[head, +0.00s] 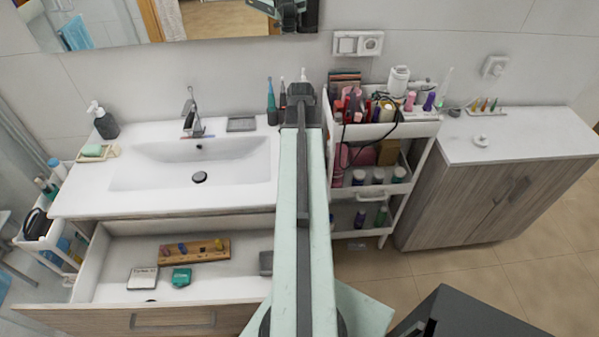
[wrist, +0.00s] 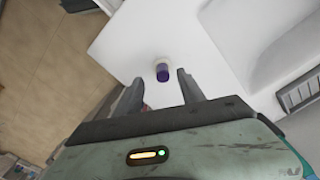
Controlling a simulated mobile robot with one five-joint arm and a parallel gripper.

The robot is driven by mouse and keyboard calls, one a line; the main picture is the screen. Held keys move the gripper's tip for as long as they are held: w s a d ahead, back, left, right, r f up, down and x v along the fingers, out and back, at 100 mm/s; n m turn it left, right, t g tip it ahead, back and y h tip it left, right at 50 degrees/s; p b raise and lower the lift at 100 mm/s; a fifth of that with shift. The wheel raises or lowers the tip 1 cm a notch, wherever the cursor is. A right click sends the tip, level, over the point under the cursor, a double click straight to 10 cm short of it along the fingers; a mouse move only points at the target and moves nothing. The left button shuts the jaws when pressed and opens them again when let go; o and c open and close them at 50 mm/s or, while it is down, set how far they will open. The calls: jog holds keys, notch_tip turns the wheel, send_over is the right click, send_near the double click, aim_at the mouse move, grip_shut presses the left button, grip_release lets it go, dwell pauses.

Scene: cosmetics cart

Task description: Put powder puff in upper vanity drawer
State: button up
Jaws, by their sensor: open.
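A small purple and cream round piece (wrist: 162,71), which looks like the powder puff, sits on the white vanity top (wrist: 135,40) in the wrist view. My gripper (wrist: 160,86) is open and empty, with the piece just beyond and between its fingertips, not held. In the head view my gripper (head: 302,95) is over the vanity's right end, and my arm hides the piece. The upper vanity drawer (head: 110,265) is pulled open below the sink. It holds a wooden block with small pegs (head: 194,250), a teal item (head: 181,277) and a pale flat box (head: 142,278).
The sink basin (head: 150,172) is left of my arm, with a soap dish (head: 241,124) behind. Bottles (head: 272,105) stand by the wall. A loaded white cart (head: 408,187) and a wooden cabinet (head: 480,200) are on the right. The drawer's front left floor is bare.

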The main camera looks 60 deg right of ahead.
notch_tip(320, 180, down, 5)
jog(key=b, duration=0.5)
jog(key=shift+w+d+f, duration=0.15)
jog(key=shift+r, duration=0.2)
grip_shut()
jog(key=shift+r+p, duration=0.1)
jog(key=shift+p, duration=0.2)
